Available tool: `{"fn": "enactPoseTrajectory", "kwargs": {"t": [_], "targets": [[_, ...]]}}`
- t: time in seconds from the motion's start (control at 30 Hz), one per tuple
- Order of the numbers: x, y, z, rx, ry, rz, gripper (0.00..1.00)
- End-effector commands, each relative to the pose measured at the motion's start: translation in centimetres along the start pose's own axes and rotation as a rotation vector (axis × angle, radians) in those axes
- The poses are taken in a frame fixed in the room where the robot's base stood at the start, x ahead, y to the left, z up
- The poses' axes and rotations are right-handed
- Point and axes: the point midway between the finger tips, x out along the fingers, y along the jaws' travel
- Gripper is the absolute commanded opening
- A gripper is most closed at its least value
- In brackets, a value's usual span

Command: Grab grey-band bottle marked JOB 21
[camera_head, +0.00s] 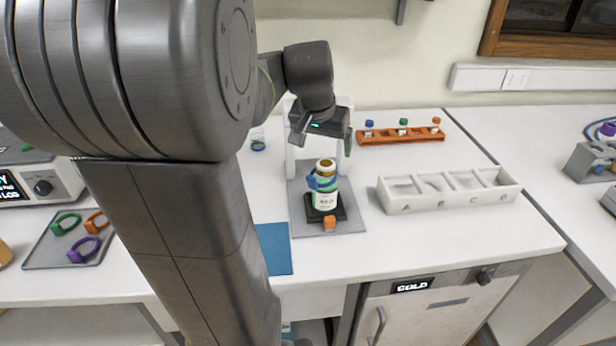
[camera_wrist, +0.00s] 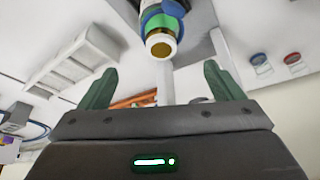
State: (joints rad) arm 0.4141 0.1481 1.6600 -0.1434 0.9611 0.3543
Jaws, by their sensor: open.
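One bottle (camera_head: 325,198) stands upright on a black pad (camera_head: 340,208) on the grey plate of a white stand. It has an open, brownish-yellow mouth, a white label, a green band and a blue piece at its upper left. The label is too small to read, and I see no clear grey band. The bottle also shows inverted at the top of the wrist view (camera_wrist: 162,22). My gripper (camera_head: 325,136) is open and empty above the bottle, apart from it. In the wrist view its two green fingers (camera_wrist: 161,85) are spread wide.
An orange rack (camera_head: 400,138) holds small blue, green and orange-topped items. A grey tray (camera_head: 48,255) holds coloured rings. A blue mat (camera_head: 274,250) lies left of the stand.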

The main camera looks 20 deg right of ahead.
Motion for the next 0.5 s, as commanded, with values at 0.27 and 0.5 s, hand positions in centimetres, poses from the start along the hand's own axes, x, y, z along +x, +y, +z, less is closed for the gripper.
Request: {"fn": "enactPoseTrajectory", "kwargs": {"t": [0.27,0.5], "targets": [[5.5,0.0,0.1,-0.003,-0.005,0.002,0.87],[7.2,-0.1,0.2,-0.003,-0.003,0.001,0.87]]}}
